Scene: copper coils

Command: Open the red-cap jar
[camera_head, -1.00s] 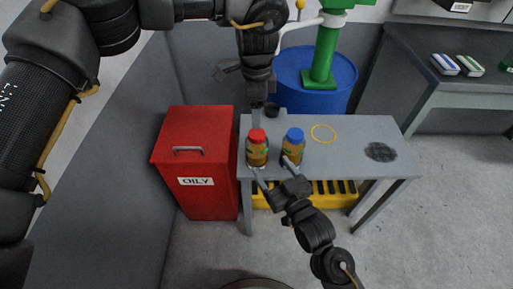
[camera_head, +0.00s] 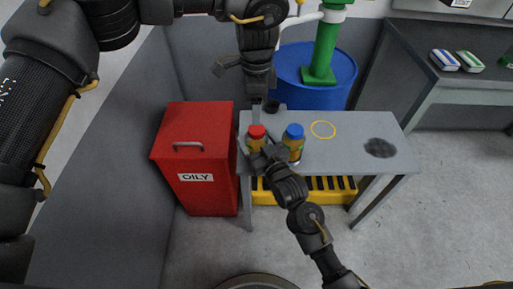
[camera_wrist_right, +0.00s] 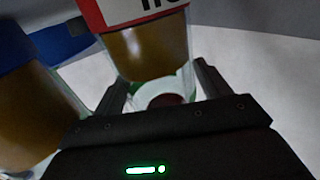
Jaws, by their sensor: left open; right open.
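The red-cap jar (camera_head: 257,132) stands upright at the table's left end, its lower body partly hidden by my right gripper. In the right wrist view the red-cap jar's amber body (camera_wrist_right: 147,50) is between the open fingers; contact cannot be told. My right gripper (camera_head: 264,152) is open around the jar, low on its body; it also shows in the right wrist view (camera_wrist_right: 163,88). My left gripper (camera_head: 256,108) is open, pointing down just behind and above the red cap; its fingertips are hard to make out.
A blue-cap jar (camera_head: 294,141) stands close to the right, and at left in the wrist view (camera_wrist_right: 30,105). A red bin (camera_head: 195,145) stands left of the grey table (camera_head: 345,155).

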